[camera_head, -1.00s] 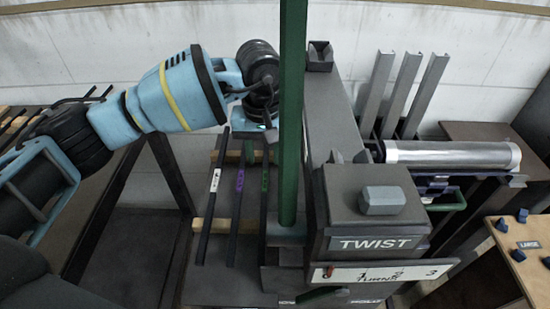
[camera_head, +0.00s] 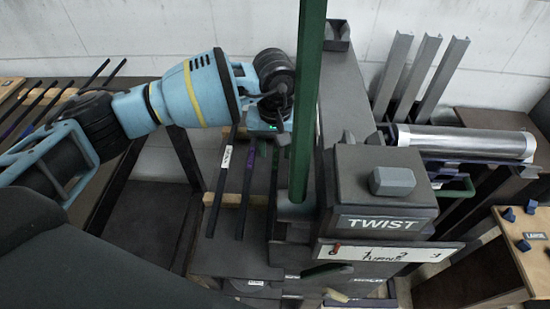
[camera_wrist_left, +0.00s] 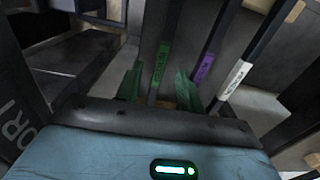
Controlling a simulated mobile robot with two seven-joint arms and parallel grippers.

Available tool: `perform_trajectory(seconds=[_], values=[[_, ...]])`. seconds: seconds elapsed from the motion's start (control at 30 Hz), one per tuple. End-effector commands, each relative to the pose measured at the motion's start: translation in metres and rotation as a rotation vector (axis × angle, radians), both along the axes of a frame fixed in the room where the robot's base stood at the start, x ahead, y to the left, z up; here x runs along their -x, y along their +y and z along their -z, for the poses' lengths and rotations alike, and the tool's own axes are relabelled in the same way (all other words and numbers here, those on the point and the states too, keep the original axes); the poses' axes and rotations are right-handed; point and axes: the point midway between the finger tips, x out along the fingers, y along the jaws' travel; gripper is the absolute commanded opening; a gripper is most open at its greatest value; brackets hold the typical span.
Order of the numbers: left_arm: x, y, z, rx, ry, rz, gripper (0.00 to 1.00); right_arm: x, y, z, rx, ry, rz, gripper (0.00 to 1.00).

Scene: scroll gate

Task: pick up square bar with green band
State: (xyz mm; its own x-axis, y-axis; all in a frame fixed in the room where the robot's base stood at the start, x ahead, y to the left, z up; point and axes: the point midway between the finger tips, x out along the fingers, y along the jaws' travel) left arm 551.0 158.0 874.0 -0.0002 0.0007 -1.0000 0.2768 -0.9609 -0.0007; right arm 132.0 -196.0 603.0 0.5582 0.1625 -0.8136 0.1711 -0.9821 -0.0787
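The square bar with the green band (camera_wrist_left: 161,62) shows in the left wrist view as a dark bar with a lettered green label. It lies between the two green fingertips of my left gripper (camera_wrist_left: 160,88). The fingers are apart, with a gap to the bar; I cannot tell how far beyond the tips it lies. A purple-banded bar (camera_wrist_left: 204,68) and a white-banded bar (camera_wrist_left: 236,76) stand to its right. My right gripper is not in view.
A green upright post (camera_head: 308,100) stands close to the right of my left gripper. Beside it is a dark machine labelled TWIST (camera_head: 382,212), with a silver cylinder (camera_head: 465,142) behind. Several thin bars (camera_head: 45,100) lie at the far left.

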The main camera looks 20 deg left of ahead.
Motion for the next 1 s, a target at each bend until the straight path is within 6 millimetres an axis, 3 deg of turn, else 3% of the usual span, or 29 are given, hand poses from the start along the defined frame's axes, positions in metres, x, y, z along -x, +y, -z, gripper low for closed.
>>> perform_trajectory(seconds=[0.2,0.43,0.73,1.0], values=[[0.000,0.000,0.019,0.001,-0.001,0.001,0.38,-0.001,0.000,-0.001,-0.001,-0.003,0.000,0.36],[0.000,0.000,0.020,0.001,-0.001,0.001,0.38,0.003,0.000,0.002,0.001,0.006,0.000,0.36],[0.000,0.000,0.019,0.001,-0.001,0.001,0.00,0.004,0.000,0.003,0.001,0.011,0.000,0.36],[-0.001,-0.001,0.018,0.002,-0.004,0.001,0.00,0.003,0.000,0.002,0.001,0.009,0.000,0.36]])
